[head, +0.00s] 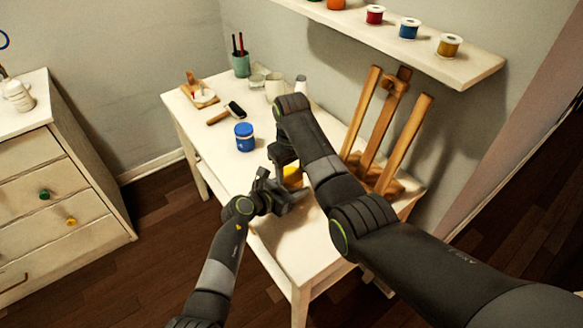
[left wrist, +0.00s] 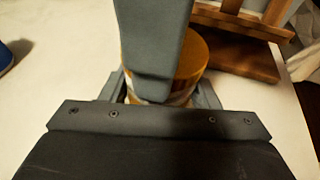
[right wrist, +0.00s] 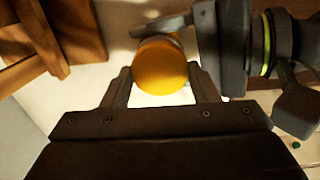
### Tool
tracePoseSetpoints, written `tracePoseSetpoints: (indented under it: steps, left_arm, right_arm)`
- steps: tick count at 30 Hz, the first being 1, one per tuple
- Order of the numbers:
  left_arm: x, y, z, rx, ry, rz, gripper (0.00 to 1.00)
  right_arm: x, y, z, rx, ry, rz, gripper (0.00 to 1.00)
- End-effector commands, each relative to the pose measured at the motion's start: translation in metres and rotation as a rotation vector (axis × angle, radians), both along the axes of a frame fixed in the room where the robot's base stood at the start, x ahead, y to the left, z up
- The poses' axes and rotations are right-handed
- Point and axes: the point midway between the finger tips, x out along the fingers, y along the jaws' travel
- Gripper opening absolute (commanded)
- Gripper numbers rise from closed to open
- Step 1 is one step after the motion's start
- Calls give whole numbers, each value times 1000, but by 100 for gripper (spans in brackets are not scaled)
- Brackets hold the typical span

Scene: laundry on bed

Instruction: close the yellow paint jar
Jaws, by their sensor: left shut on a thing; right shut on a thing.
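The yellow paint jar (head: 292,177) is at the table's front part, mostly hidden behind my arms in the head view. In the left wrist view its yellow lid (left wrist: 192,55) sits over a body with a pale label, partly covered by a dark part of my right gripper. My left gripper (head: 284,194) is shut around the jar body from the side. My right gripper (head: 283,157) comes from above, shut on the round yellow lid (right wrist: 160,66). Whether the lid is fully seated on the jar cannot be told.
A blue jar (head: 244,137) stands left of my grippers on the white table (head: 222,165). A brush (head: 227,113), a cup with brushes (head: 240,65) and a wooden easel (head: 378,135) are around it. A shelf with small jars (head: 450,45) hangs above right.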

Motion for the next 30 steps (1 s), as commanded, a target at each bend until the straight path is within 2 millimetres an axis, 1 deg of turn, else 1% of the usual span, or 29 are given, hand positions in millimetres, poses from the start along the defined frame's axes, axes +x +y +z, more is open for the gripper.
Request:
tracePoseSetpoints:
  steps: [11,28,29,30]
  left_arm:
    - [0,0,0,0,0,1,14]
    - [0,0,0,1,-1,1,14]
    - [0,0,0,1,-1,1,0]
    - [0,0,0,1,-1,1,0]
  right_arm:
    - [0,0,0,0,0,0,33]
    - [0,0,-12,0,0,1,33]
    - [0,0,-11,0,0,1,33]
    - [0,0,-11,0,0,-2,33]
